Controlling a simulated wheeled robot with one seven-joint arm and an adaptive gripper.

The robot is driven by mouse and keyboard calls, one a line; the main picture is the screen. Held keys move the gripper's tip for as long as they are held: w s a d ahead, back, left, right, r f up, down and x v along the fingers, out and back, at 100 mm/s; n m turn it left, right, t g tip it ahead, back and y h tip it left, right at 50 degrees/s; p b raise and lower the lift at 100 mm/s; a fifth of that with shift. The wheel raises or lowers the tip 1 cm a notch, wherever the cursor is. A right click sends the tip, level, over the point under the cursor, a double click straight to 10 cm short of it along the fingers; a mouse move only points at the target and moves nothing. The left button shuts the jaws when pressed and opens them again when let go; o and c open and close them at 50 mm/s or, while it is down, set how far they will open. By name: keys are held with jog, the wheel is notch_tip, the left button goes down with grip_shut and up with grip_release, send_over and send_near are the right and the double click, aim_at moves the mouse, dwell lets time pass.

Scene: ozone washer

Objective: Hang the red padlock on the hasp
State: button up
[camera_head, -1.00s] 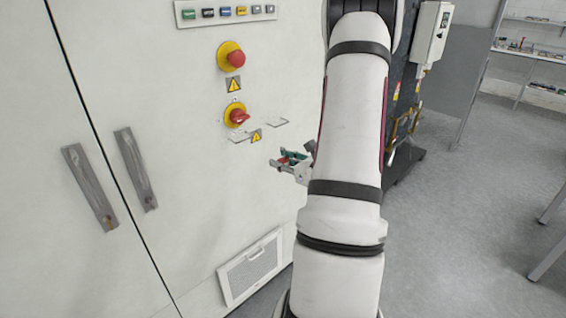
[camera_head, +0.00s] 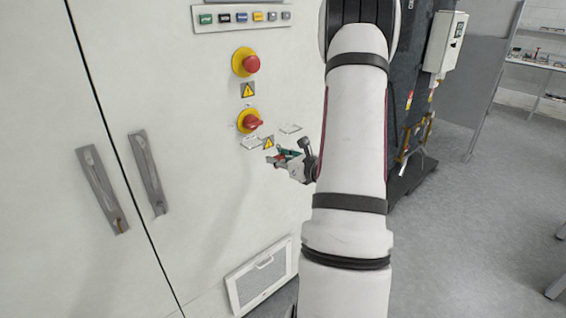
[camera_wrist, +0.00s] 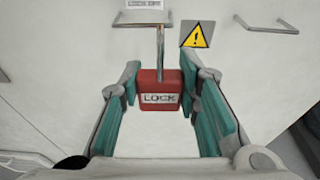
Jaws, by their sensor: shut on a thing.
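The red padlock (camera_wrist: 160,112) has a white LOCK label and its metal shackle points up in the wrist view. My gripper (camera_wrist: 162,88) is shut on the padlock, its teal-padded fingers at either side of the body. In the head view my gripper (camera_head: 276,157) is close to the white cabinet front, below the red rotary switch (camera_head: 251,122). Two thin metal brackets stick out there; I cannot tell for sure which is the hasp. The shackle top overlaps the left bracket (camera_wrist: 130,24) in the wrist view; contact cannot be told. The right bracket (camera_wrist: 258,28) is apart.
A yellow warning label (camera_wrist: 197,34) sits between the brackets. A red stop button (camera_head: 250,63) and a row of coloured labels (camera_head: 243,17) are above. Two long door handles (camera_head: 148,173) are at left and a vent (camera_head: 262,278) is below. Open floor lies at right.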

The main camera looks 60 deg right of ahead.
jog(key=shift+r+b+x, duration=0.15)
jog(key=shift+r+x, duration=0.1)
jog(key=shift+x, duration=1.05)
jog(key=shift+r+b+x, duration=0.15)
jog(key=shift+r+x, duration=0.1)
jog(key=shift+x, duration=1.05)
jog(key=shift+r+b+x, duration=0.15)
jog(key=shift+r+x, duration=0.15)
jog(key=shift+x, duration=0.95)
jog(key=shift+w+f+b, duration=0.15)
jog(key=shift+f+b, duration=0.5)
jog(key=shift+f, duration=0.1)
jog(key=o, duration=1.3)
jog(key=v, duration=1.2)
